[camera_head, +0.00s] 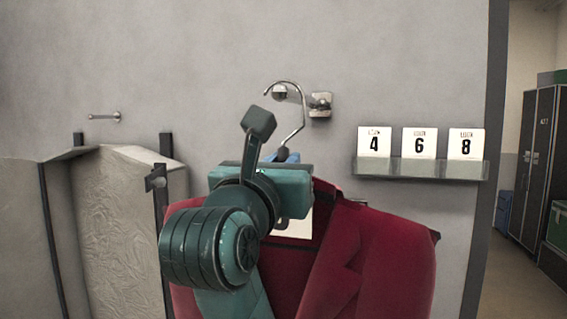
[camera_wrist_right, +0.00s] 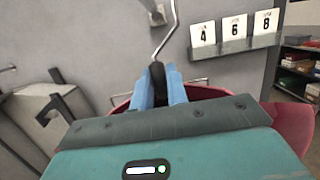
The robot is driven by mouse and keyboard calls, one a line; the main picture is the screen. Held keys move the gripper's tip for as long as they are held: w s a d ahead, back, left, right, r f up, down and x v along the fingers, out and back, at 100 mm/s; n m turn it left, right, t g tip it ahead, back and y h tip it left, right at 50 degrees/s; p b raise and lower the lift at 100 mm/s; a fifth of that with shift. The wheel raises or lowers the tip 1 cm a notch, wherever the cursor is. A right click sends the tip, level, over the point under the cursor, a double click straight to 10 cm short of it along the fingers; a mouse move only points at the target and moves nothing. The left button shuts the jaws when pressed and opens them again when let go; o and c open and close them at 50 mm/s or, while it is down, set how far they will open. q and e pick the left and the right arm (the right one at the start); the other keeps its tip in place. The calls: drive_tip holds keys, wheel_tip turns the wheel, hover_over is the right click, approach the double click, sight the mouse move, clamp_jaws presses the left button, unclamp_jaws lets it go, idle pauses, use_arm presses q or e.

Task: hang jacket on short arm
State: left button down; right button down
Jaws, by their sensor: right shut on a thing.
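The dark red jacket (camera_head: 375,260) hangs on a hanger with a bent metal hook (camera_head: 301,118). My right gripper (camera_head: 283,156) is shut on the hanger's dark neck, just below the hook; its blue fingers (camera_wrist_right: 160,88) pinch the neck in the wrist view. A short metal wall arm (camera_head: 320,104) with a round end (camera_head: 280,92) sits beside the hook's top. The hook's curve passes around that end in the picture; I cannot tell if they touch. My right arm hides part of the jacket and a pale tag. My left gripper is out of view.
Another metal peg (camera_head: 104,117) is on the wall at left. A small ledge (camera_head: 420,168) with number cards 4, 6, 8 is right of the jacket. Dark lockers (camera_head: 540,165) stand beyond the doorway.

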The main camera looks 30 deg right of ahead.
drive_tip(key=shift+r, duration=0.1)
drive_tip(key=c, duration=1.4)
unclamp_jaws()
drive_tip(key=shift+o, duration=0.5)
drive_tip(key=shift+a, duration=0.1)
